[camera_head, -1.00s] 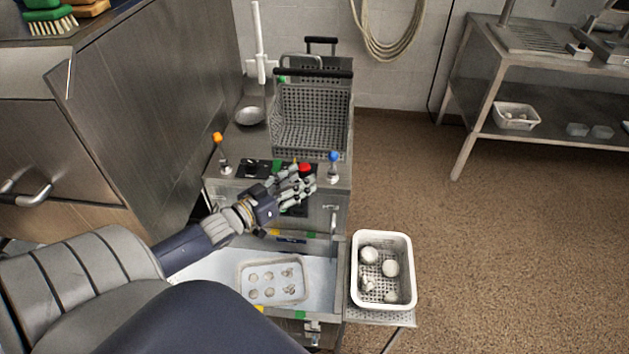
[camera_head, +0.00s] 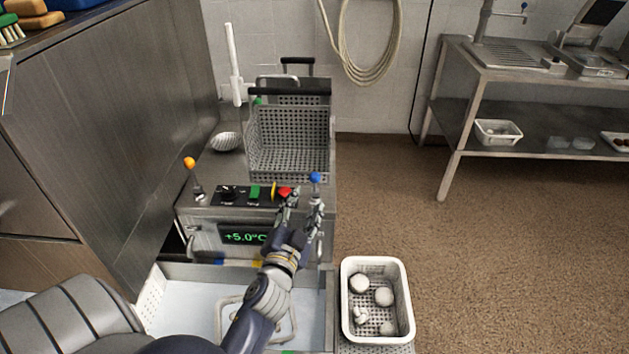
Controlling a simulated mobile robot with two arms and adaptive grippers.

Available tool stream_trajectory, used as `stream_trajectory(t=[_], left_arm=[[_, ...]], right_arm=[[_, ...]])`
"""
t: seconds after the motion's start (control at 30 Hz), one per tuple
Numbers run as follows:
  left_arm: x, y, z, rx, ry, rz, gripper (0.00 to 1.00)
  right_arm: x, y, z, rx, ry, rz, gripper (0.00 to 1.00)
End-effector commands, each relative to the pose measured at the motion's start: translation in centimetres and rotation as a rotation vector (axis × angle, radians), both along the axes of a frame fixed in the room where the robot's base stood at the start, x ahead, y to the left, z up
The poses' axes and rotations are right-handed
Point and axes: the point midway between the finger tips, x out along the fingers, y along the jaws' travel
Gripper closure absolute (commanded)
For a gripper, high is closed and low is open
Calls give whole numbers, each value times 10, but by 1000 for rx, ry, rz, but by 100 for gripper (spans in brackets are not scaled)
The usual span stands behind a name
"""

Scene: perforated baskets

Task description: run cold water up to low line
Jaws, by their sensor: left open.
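The blue-knobbed lever (camera_head: 314,178) stands at the right end of the machine's control panel. The orange-knobbed lever (camera_head: 190,163) stands at the left end. My left gripper (camera_head: 303,208) is open, with its fingers pointing up just below the blue knob. Its fingertips overlap the lever's stem in the picture; I cannot tell whether they touch. The basin (camera_head: 185,300) below has a pale interior, partly hidden by my arm. I cannot make out a water level. Blue (camera_head: 217,261) and yellow (camera_head: 257,263) marks show on its far rim. My right gripper is out of view.
A red button (camera_head: 285,192) sits close to my left fingers. A green display (camera_head: 243,237) reads +5.0°C. A grey perforated basket (camera_head: 289,150) stands behind the panel. A white basket (camera_head: 346,300) with several pale lumps stands right of the basin. Open floor lies farther right.

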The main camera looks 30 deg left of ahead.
Motion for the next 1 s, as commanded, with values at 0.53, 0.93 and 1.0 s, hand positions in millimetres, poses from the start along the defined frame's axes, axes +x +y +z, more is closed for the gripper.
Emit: stream_trajectory(t=[0.53, 0.93, 1.0], left_arm=[[78, 28, 3, 2, -2, 1, 56], [101, 36, 0, 0, 1, 1, 56], [101, 36, 0, 0, 1, 1, 56]], right_arm=[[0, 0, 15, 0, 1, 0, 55], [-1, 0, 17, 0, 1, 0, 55], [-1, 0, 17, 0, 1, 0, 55]])
